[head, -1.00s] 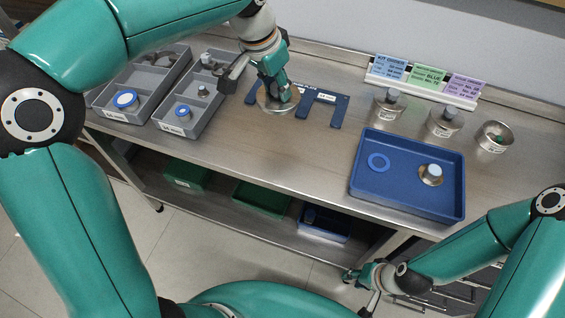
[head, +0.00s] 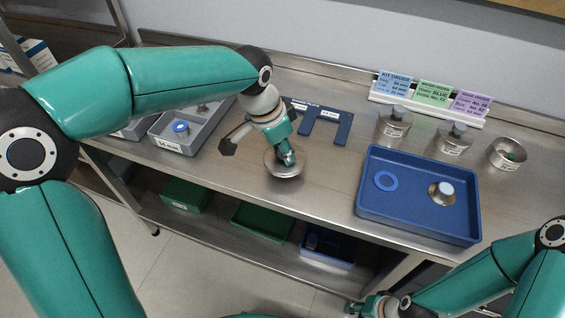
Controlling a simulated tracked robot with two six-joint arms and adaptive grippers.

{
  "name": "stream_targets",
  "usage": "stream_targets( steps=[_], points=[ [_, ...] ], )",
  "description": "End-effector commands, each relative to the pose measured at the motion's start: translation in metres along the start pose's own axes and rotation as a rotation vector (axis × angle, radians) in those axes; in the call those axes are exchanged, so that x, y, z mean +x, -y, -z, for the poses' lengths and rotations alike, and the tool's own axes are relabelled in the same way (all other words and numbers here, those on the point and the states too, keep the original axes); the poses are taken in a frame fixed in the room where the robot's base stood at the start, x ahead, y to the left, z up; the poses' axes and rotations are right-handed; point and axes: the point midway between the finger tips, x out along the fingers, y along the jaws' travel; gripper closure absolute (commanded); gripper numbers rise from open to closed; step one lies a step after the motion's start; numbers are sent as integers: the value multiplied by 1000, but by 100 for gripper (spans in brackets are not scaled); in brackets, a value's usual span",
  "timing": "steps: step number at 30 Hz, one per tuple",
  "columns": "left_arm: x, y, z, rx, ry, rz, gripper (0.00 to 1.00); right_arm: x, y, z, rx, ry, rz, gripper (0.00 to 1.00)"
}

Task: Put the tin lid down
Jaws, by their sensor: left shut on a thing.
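My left gripper (head: 287,160) is shut on the tin lid (head: 284,171), a round silver metal disc, at the front middle of the bench. The gripper covers part of the lid's top. I cannot tell whether the lid touches the bench or hangs just above it. An open tin (head: 508,154) with something green inside stands at the right. Two other labelled tins (head: 393,128) (head: 452,141) with grey pieces on top stand left of it. My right gripper (head: 372,306) is low at the bottom edge, away from the bench top, its fingers unclear.
A blue tray (head: 410,221) holds a blue ring (head: 386,181) and a metal piece (head: 441,193). Grey bins (head: 172,145) stand at left, partly behind my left arm. A blue forked plate (head: 325,127) lies behind the lid. Cards (head: 432,95) stand at the back. Bare bench lies between lid and tray.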

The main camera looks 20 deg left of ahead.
Motion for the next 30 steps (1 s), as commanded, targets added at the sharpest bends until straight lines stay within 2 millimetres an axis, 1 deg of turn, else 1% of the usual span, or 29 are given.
stream_targets(
  steps=[5,9,12,23,24,28,30],
  points=[
    [14,0,-4,-1,2,-1,100,1,0,0,0,0,0,65],
    [33,0,-10,0,3,-1,100,3,-1,0,0,0,0,65],
    [43,0,-13,-1,2,-1,100,3,-1,0,0,0,0,65],
    [47,0,-14,-2,-1,1,100,5,-2,0,0,0,0,65],
    [46,0,-14,-2,-1,1,65,5,-2,0,0,0,0,65],
    [46,0,-13,-2,0,1,43,4,-2,0,0,0,0,65],
    [46,0,-13,-1,0,1,43,4,-2,0,0,0,0,65]
  ],
)
